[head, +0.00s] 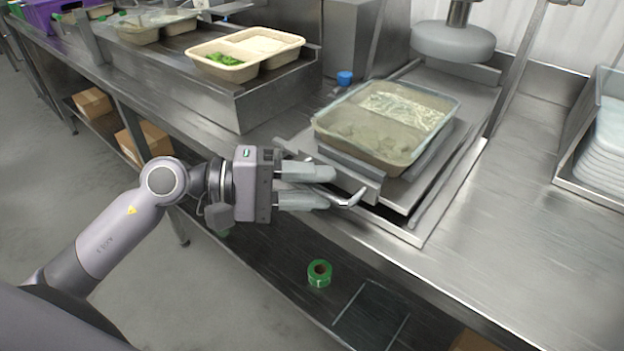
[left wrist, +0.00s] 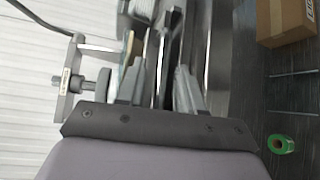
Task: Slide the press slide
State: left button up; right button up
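The press slide (head: 421,229) is a metal tray on the counter under the round press head (head: 453,42). A clear-lidded container (head: 390,125) with pale contents sits on it. A curved metal handle (head: 351,199) sticks out from the slide's front. My left gripper (head: 331,188) is at the counter's front edge, fingers apart and pointing toward the handle. The handle's end lies close to the gap between the fingertips; contact cannot be told. In the left wrist view the fingers (left wrist: 158,90) stand apart with a thin metal bar between them. My right gripper is not in view.
A two-part tray (head: 247,53) with green and white food stands on a raised shelf at left. A blue-topped item (head: 344,78) is behind the slide. Stacked trays (head: 601,150) are at right. A green tape roll (head: 319,273) lies on the lower shelf.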

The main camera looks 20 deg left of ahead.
pick_arm(q)
grip_shut()
jog(key=shift+w, duration=0.15)
